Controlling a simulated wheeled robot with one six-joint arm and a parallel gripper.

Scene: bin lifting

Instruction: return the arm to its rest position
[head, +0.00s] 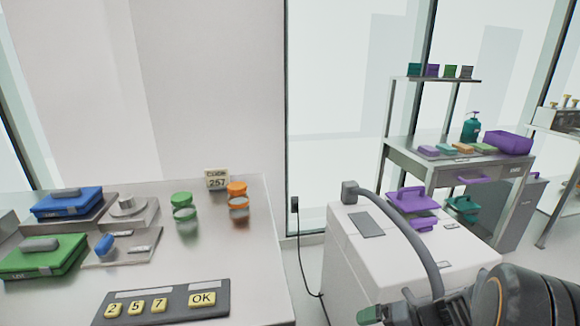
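My arm enters at the lower right of the head view as a dark, rounded link with an orange ring. To its left, dark parts run along the bottom edge to a green-tipped end (370,315), which looks like part of my gripper. The picture's edge cuts it off, and no pair of fingers shows clearly. I cannot tell whether it is open or shut, or whether it holds anything.
A white cabinet (345,262) with a grey curved tube (405,225) stands close by the arm. A metal table (245,270) at left carries blue and green boxes, jars and a keypad (165,301). A shelved bench (405,152) stands behind right.

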